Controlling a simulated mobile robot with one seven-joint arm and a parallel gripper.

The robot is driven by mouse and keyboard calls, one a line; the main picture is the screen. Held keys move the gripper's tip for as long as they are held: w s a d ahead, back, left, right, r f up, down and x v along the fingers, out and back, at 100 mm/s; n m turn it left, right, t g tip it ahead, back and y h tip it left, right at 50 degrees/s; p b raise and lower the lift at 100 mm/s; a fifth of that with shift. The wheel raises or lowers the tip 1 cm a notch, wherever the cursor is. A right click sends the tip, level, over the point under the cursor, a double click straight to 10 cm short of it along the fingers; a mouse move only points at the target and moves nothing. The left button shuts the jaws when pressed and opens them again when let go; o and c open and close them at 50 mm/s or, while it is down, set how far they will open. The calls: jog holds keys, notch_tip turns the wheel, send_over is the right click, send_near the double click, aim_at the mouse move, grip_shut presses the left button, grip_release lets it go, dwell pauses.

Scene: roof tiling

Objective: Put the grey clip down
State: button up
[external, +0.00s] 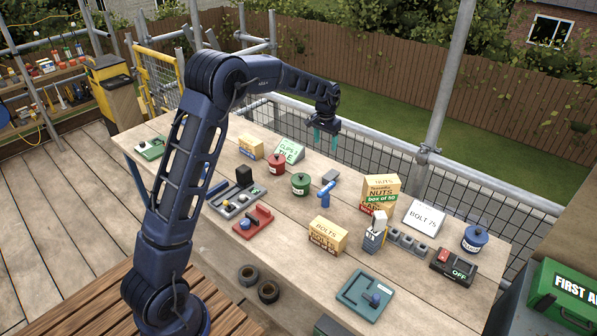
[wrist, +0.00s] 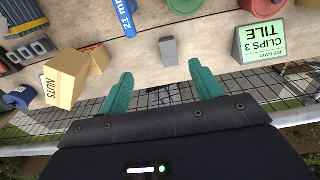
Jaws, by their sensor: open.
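A small grey block (wrist: 168,51), which looks like the grey clip, stands on the wooden table in the wrist view. In the external view the grey clip (external: 330,176) is near the table's far edge, just behind a blue tool. My gripper (external: 324,140) is above the far part of the table, over and behind the clip. In the wrist view my gripper (wrist: 161,75) has its two teal fingers wide apart, with nothing between them. The clip appears apart from both fingertips, just beyond them.
The blue 21 mm tool (wrist: 125,14) lies close to the clip. A NUTS box (wrist: 73,76) and a green CLIPS 3 TILE card (wrist: 263,42) stand on either side. Red (external: 277,163) and green (external: 300,183) pots stand to the left. Mesh railing runs behind the table.

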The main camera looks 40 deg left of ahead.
jog(key=s+d+r+t, duration=0.1)
jog(key=s+d+r, duration=0.1)
jog(key=s+r, duration=0.95)
jog(key=s+d+r+t, duration=0.1)
jog(key=s+r, duration=0.5)
jog(key=s, duration=1)
jog(key=s+f+t, duration=0.1)
jog(key=s+f, duration=0.1)
jog(key=s, duration=1.1)
jog(key=s+d+f, duration=0.1)
jog(key=s+f, duration=0.1)
jog(key=s, duration=1.1)
jog(key=shift+s+d+f+t, duration=0.2)
jog(key=shift+s+d+t, duration=0.1)
jog(key=shift+t, duration=0.1)
